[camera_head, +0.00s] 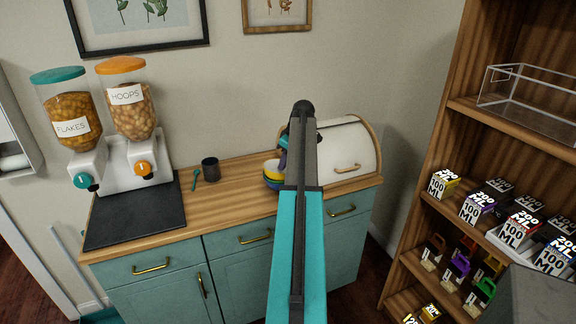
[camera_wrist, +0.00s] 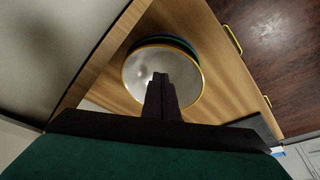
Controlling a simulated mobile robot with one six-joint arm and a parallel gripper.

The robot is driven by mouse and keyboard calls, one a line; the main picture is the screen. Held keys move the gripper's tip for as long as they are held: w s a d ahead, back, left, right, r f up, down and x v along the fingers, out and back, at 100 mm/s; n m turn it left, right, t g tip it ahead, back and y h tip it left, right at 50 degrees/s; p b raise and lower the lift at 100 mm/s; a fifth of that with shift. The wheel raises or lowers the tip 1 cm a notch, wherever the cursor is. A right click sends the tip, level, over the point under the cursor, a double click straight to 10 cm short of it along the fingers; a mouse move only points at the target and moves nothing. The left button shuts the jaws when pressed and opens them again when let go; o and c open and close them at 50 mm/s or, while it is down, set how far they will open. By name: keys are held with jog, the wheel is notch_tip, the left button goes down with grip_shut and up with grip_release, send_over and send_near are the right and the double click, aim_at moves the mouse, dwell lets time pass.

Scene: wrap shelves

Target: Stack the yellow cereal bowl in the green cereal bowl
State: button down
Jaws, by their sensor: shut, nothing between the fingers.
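The yellow cereal bowl (camera_wrist: 135,75), with a pale inside and a yellow rim, sits on top of a stack of bowls on the wooden counter. In the wrist view, dark green and blue edges (camera_wrist: 178,42) show just beyond its rim; the green bowl is mostly hidden beneath it. In the head view, the yellow side (camera_head: 271,177) shows above a blue one, partly hidden by my arm. My gripper (camera_wrist: 160,78) is shut and empty, its fingertips over the yellow bowl's inside; whether they touch it I cannot tell.
A white bread box (camera_head: 342,150) stands close to the right of the bowls. A dark cup (camera_head: 210,169) and a teal spoon (camera_head: 196,180) lie to the left, beside the cereal dispensers (camera_head: 130,110) and a black mat (camera_head: 135,212). A stocked wooden shelf stands at the right.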

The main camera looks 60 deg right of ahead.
jog(key=b+v, duration=0.2)
jog(key=v, duration=0.8)
dwell(0.4)
